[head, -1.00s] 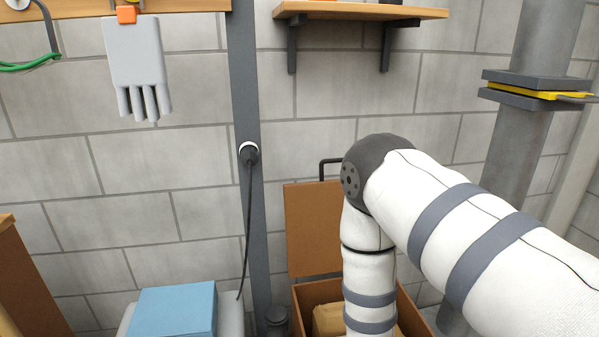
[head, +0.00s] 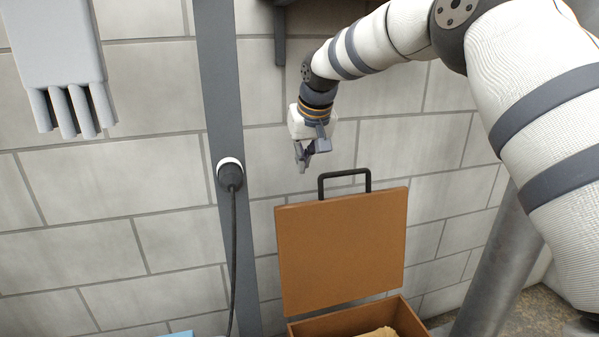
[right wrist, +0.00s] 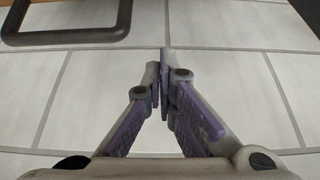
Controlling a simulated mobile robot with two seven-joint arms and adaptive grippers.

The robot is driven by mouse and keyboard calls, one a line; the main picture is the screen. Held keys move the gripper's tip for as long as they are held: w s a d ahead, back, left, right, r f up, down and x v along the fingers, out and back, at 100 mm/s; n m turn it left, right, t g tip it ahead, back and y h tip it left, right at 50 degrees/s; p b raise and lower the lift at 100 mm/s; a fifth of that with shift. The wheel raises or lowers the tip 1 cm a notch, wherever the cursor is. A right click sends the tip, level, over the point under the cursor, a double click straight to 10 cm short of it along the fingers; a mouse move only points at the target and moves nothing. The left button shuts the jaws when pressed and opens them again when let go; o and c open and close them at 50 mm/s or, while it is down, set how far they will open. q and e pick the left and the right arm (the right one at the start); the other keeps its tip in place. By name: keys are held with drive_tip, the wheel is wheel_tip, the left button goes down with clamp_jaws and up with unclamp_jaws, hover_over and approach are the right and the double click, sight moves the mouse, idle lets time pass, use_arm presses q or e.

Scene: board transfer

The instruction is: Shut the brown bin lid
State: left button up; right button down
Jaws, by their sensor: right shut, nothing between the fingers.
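The brown bin (head: 345,324) is at the bottom of the head view, with its lid (head: 342,250) standing upright and open against the wall side. A black handle (head: 345,176) is fixed on the lid's top edge. My right gripper (head: 302,168) is above and left of the handle, apart from it, shut and empty. In the right wrist view its fingertips (right wrist: 160,58) meet in front of the wall, and the dark handle (right wrist: 68,40) shows at the upper left. My left gripper is not in view.
A tan item (head: 380,332) lies inside the bin. A grey post with a black plug and cable (head: 233,230) runs down left of the lid. A grey glove (head: 62,60) hangs at the upper left. A grey pipe (head: 505,250) stands at the right.

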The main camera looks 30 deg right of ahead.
drive_tip(key=s+b+x, duration=0.1)
drive_tip(key=b+x, duration=0.1)
drive_tip(key=x, duration=0.8)
use_arm(q)
drive_tip(key=p, duration=0.2)
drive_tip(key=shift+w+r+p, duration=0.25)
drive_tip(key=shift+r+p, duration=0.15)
use_arm(e)
drive_tip(key=s, duration=0.1)
drive_tip(key=s+a+r, duration=0.1)
drive_tip(key=s, duration=0.1)
drive_tip(key=shift+s+a+r, duration=0.2)
drive_tip(key=shift+s+r, duration=0.05)
drive_tip(key=shift+s, duration=0.05)
